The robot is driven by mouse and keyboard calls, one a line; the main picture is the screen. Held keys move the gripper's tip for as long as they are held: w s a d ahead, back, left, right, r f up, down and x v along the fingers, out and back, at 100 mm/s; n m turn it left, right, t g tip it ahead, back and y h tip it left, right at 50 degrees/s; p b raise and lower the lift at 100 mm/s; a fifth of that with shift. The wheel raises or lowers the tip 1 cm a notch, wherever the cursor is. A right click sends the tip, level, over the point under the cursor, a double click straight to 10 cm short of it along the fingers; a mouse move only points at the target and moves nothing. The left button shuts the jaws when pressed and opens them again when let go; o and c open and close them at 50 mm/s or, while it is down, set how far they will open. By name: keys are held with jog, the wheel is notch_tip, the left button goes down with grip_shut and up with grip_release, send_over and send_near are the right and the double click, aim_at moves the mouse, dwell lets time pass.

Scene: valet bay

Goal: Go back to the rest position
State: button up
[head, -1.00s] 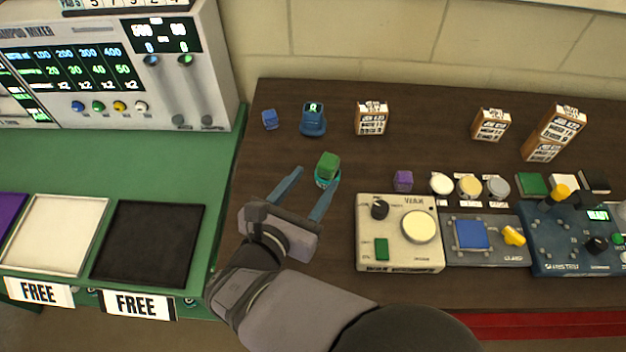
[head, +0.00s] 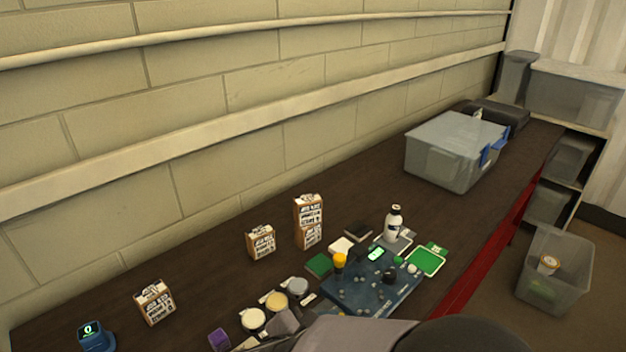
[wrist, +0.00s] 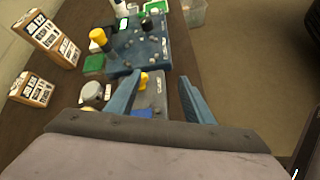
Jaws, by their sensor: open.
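My gripper (wrist: 160,98) shows in the wrist view with its two blue fingers spread apart and nothing between them. It is above the row of devices on the dark bench. In the head view, part of my arm shows at the bottom edge, and the fingertips cannot be made out there. The dark blue device (head: 368,290) with a yellow knob lies beyond my gripper; it also shows in the wrist view (wrist: 142,50).
A white bottle (head: 394,224), a lidded grey bin (head: 450,155) and a floor bin (head: 553,270) are farther right. Bench between wall and boxes is clear.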

jog(key=s+d+f+m+g+y+b, duration=0.1)
jog(key=s+d+f+m+g+y, duration=0.4)
jog(key=m, duration=0.7)
jog(key=s+d+f+m+g+y+b, duration=0.15)
jog(key=s+d+f+m+g, duration=0.35)
jog(key=m, duration=0.7)
notch_tip(320, 180, up, 21)
jog(key=t+p, duration=0.1)
jog(key=p, duration=2)
jog(key=shift+w+d+r+n+t+y+p, duration=0.2)
jog(key=shift+w+d+n+t+y+p, duration=0.15)
jog(key=shift+w+d+p, duration=0.1)
